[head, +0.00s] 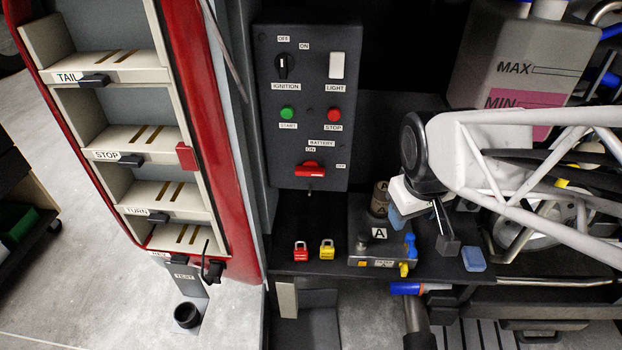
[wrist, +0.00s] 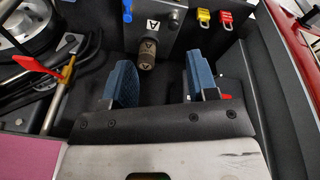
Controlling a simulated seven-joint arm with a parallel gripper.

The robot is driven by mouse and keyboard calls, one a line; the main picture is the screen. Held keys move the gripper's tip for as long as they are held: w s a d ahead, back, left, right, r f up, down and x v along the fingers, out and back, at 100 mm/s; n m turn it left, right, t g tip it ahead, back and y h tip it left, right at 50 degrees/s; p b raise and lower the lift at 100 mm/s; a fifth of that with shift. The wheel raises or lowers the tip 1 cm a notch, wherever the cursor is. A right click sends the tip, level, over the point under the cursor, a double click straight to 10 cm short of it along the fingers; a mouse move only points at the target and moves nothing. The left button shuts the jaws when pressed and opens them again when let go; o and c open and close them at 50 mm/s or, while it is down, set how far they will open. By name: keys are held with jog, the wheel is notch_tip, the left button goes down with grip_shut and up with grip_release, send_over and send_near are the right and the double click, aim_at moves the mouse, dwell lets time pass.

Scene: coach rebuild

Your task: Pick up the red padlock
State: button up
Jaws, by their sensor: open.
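The red padlock (head: 300,251) stands on the dark shelf below the switch panel, left of a yellow padlock (head: 327,249). In the wrist view the red padlock (wrist: 225,19) is at the top right, beside the yellow padlock (wrist: 203,16). My gripper (head: 435,237) is open and empty, well to the right of the red padlock in the head view. Its two blue-padded fingers (wrist: 160,82) are wide apart in the wrist view. The red padlock is beyond the fingertips, not between them.
The switch panel (head: 306,105) rises behind the shelf. A red-edged lamp housing (head: 215,130) stands at the left.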

jog(key=w+a+f+n, duration=0.7)
jog(key=w+a+f, duration=0.1)
jog(key=a+f, duration=0.2)
jog(key=n, duration=0.7)
send_near(300, 250)
jog(key=shift+w+d+f, duration=0.2)
jog(key=shift+w+d, duration=0.1)
jog(key=shift+x, duration=1.3)
jog(key=shift+f, duration=0.1)
jog(key=shift+a+x, duration=0.1)
jog(key=shift+x, duration=1.15)
jog(key=shift+a+x, duration=0.15)
jog(key=shift+x, duration=1.15)
jog(key=shift+s, duration=0.15)
jog(key=shift+c, duration=0.4)
grip_shut()
